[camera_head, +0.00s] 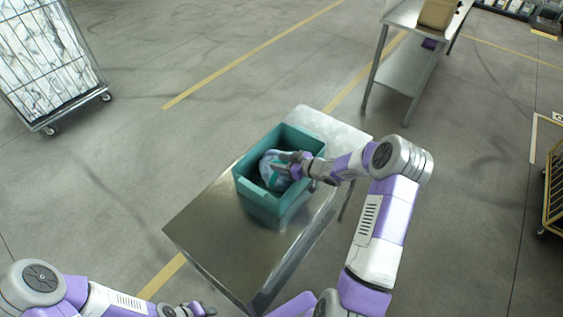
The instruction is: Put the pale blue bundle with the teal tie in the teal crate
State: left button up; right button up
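The teal crate (262,205) stands on a metal table in the middle of the head view. The pale blue bundle with the teal tie (268,171) is inside the crate's opening, partly hidden by my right gripper and the crate walls. My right gripper (282,166) reaches in over the crate's right rim and is at the bundle. Its fingers are small and overlap the bundle, so I cannot tell whether they grip it. My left gripper (203,309) is low at the bottom edge, away from the crate, and its finger opening is not clear.
The metal table (215,220) has bare surface to the left and front of the crate. Another metal table (404,68) with a brown box (437,13) stands at the back right. A wheeled cage (45,60) stands at the far left. Open floor lies between them.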

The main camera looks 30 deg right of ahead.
jog(key=shift+o, duration=1)
jog(key=p+v, duration=0.1)
jog(key=v, duration=1.1)
jog(key=shift+p, duration=0.3)
